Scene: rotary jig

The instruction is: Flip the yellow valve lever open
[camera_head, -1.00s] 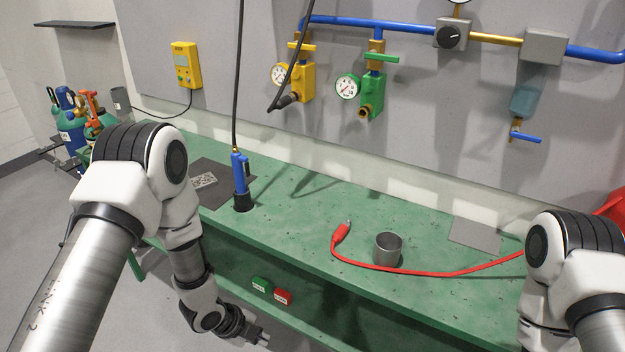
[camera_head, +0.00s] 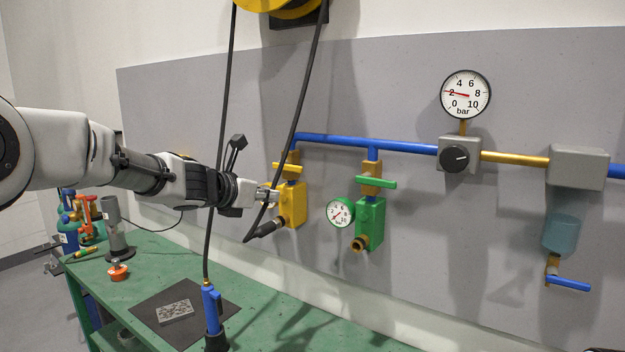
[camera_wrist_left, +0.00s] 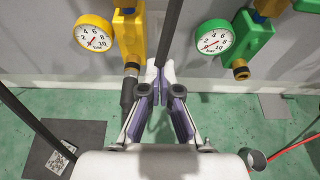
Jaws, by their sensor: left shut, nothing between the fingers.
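The yellow valve lever (camera_head: 289,167) lies crosswise over the pipe above the yellow valve body (camera_head: 293,204) on the wall panel. The body also shows at the top of the left wrist view (camera_wrist_left: 130,38); I cannot make out the lever there. My left gripper (camera_head: 273,195) is shut and empty, just left of the yellow valve body and a little below the lever. In the left wrist view its fingertips (camera_wrist_left: 160,68) are together, below and right of the body. Whether they touch the valve I cannot tell. My right gripper is out of view.
A black hanging cable (camera_head: 299,110) passes close by my left fingertips. A green valve (camera_head: 370,222) with its gauge (camera_head: 340,212) is to the right. The yellow valve's gauge (camera_wrist_left: 93,38) shows in the wrist view. A blue tool (camera_head: 211,307) stands on the green bench (camera_head: 285,330).

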